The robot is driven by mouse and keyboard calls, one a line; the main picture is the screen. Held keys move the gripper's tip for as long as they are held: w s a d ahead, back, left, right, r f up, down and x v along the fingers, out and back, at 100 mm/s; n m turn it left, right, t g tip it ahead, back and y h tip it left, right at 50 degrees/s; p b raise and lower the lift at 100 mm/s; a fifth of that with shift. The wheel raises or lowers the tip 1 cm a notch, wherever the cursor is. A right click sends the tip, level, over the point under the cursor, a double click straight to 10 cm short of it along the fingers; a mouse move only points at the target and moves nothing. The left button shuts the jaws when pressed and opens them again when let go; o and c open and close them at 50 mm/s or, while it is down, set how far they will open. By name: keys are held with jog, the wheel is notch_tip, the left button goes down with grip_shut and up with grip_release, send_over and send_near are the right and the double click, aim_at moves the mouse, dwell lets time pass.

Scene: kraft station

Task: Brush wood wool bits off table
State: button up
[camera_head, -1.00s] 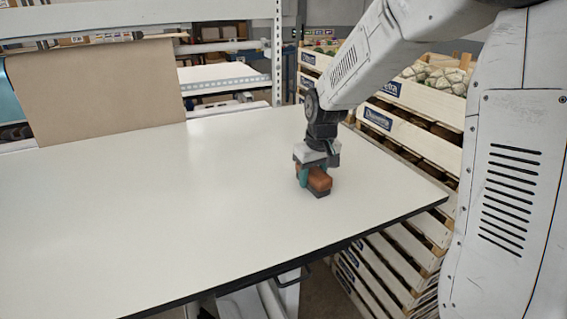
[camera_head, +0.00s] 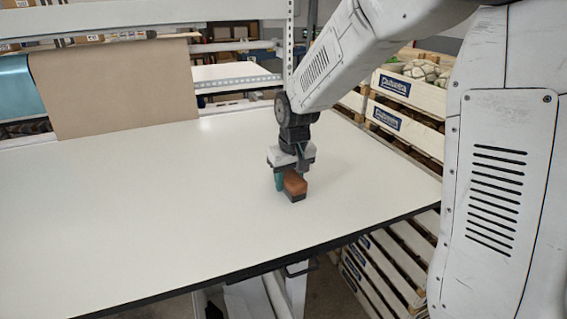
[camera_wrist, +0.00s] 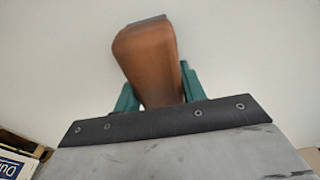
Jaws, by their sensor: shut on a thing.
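A brush with a brown wooden body and a dark underside (camera_head: 295,187) is held in my gripper (camera_head: 287,180) at the table's white top. Its dark underside is at or very close to the surface; I cannot tell whether it touches. In the wrist view the brown brush body (camera_wrist: 150,60) sits between the green fingers of my gripper (camera_wrist: 156,88), which are shut on it. The white table (camera_head: 130,210) looks bare around the brush. I see no wood wool bits in either view.
Brown kraft paper (camera_head: 115,88) hangs at the table's back left. Stacked wooden crates (camera_head: 405,125) stand beyond the table's right edge. A black edge (camera_head: 250,268) runs along the table's front. The table's left and middle are clear.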

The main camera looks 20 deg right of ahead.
jog(key=shift+a, duration=0.8)
jog(key=shift+a+r, duration=0.15)
jog(key=shift+a, duration=0.1)
notch_tip(320, 180, up, 3)
jog(key=shift+d+f, duration=0.1)
jog(key=shift+f, duration=0.1)
jog(key=shift+r, duration=2.7)
